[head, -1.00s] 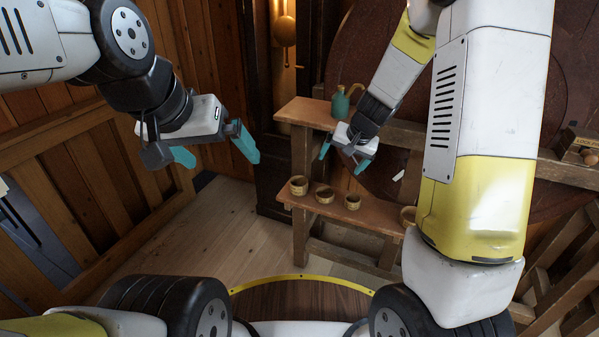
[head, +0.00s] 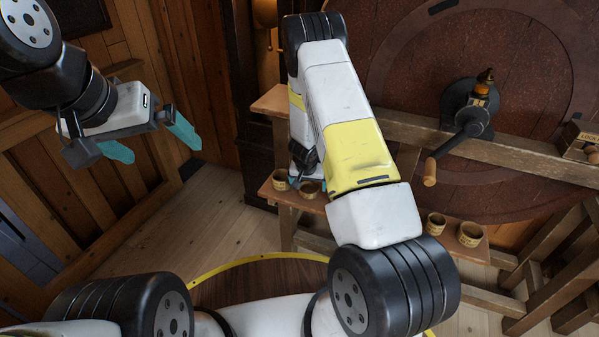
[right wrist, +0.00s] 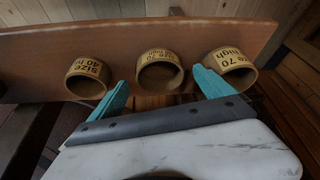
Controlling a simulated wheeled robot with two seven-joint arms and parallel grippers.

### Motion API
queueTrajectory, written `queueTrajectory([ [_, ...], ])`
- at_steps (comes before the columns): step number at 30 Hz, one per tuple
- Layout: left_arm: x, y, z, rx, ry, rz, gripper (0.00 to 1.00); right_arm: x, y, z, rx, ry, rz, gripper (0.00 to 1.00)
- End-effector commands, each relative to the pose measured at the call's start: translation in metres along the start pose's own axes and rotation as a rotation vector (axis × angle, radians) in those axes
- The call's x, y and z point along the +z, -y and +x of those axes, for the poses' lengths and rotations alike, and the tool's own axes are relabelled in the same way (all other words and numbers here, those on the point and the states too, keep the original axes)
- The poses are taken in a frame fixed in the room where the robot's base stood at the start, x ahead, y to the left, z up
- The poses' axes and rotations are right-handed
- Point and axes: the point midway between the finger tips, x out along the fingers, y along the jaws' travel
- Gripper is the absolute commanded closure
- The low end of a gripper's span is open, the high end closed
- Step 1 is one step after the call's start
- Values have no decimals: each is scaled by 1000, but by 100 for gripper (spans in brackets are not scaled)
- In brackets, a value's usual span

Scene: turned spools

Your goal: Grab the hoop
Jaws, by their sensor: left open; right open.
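Several tan ring-shaped hoops stand on a low wooden shelf. In the head view two show at the shelf's left, a left hoop (head: 280,180) and one beside it (head: 309,190). Two more stand at the right, one hoop (head: 436,224) and another (head: 470,233). My left gripper (head: 156,143) is open and empty, away from the shelf.
The lower shelf (head: 340,205) runs below a higher bench plank (head: 271,103). A black crank with a wooden handle (head: 430,172) and a small box (head: 580,140) are at the right. My right arm hides the shelf's middle. The floor at left is clear.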

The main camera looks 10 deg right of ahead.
Motion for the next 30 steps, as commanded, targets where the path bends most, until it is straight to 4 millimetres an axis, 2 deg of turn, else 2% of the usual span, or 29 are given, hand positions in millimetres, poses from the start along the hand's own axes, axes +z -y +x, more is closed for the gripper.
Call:
queueTrajectory([
  [1,0,0,0,0,0,0,0,1,-1,9,1,2,3,8],
  [5,0,0,0,0,0,0,0,0,0,22,0,1,0,8],
  [13,0,0,0,0,0,0,0,0,0,24,-1,0,0,8],
  [21,0,0,0,0,0,0,0,0,0,23,-1,0,0,61],
  [23,0,0,0,0,0,0,0,0,0,23,-1,0,0,71],
  [30,0,0,0,0,0,0,0,0,0,23,-1,0,0,71],
])
